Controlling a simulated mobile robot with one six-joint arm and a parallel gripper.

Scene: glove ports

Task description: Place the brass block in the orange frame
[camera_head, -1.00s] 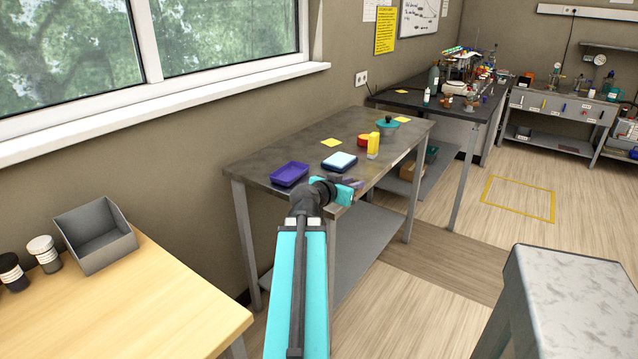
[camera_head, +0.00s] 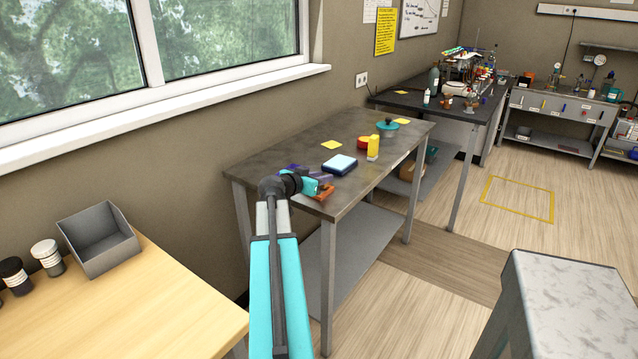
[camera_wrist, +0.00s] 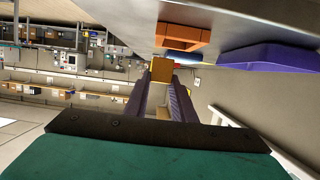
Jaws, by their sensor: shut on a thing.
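The orange frame (camera_head: 326,192) lies near the front edge of the grey metal table, just right of my gripper. It also shows in the wrist view (camera_wrist: 183,37), beyond the fingertips and above them in the picture. My gripper (camera_head: 321,177) has purple fingers, also seen in the wrist view (camera_wrist: 162,80). They are shut on the brass block (camera_wrist: 161,70), a small yellow-brown piece at their tips. The block is apart from the frame in the picture. I cannot make the block out in the head view; my gripper hides it.
A purple tray (camera_wrist: 268,56) is close beside the frame; my arm mostly covers it in the head view. A dark blue box with a pale top (camera_head: 340,163), a yellow block (camera_head: 373,147) and a teal-lidded item (camera_head: 387,126) stand farther along the grey table (camera_head: 290,147).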

